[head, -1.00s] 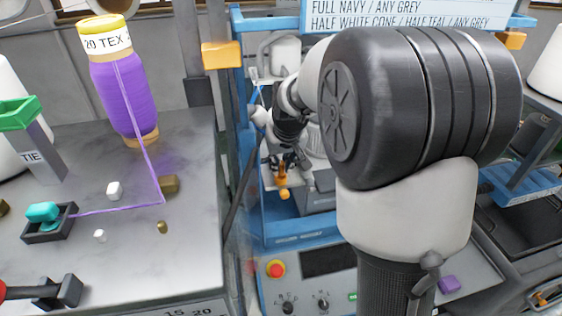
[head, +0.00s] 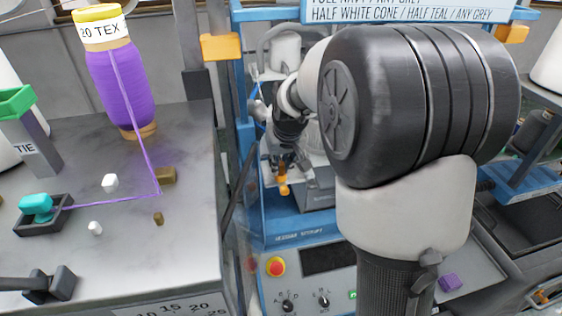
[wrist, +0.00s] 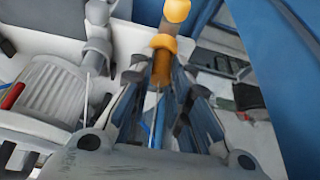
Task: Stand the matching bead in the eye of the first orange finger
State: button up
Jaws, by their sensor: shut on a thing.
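My gripper (wrist: 163,72) points down at the blue-framed machine and is shut on a small orange piece (wrist: 164,44), which I take for the bead, between its fingertips. A rounder, lighter orange knob (wrist: 176,10) shows just beyond it in the wrist view. In the head view my gripper (head: 284,163) is small, with orange (head: 283,185) just below its tips. The two orange parts nearly line up there, and I cannot tell whether they touch. The eye of the orange finger is not clearly visible.
The machine's blue frame (head: 295,228) and a grey block (head: 318,197) are close around the gripper. A red button (head: 275,267) is on the front panel. At left, a grey table (head: 120,245) holds a purple yarn cone (head: 122,85) and several small blocks.

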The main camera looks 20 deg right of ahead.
jog(key=shift+f+b, duration=0.3)
jog(key=shift+f, duration=0.15)
jog(key=o, duration=0.8)
jog(key=v, duration=0.7)
jog(key=shift+s+r, duration=0.15)
jog(key=shift+r, duration=0.1)
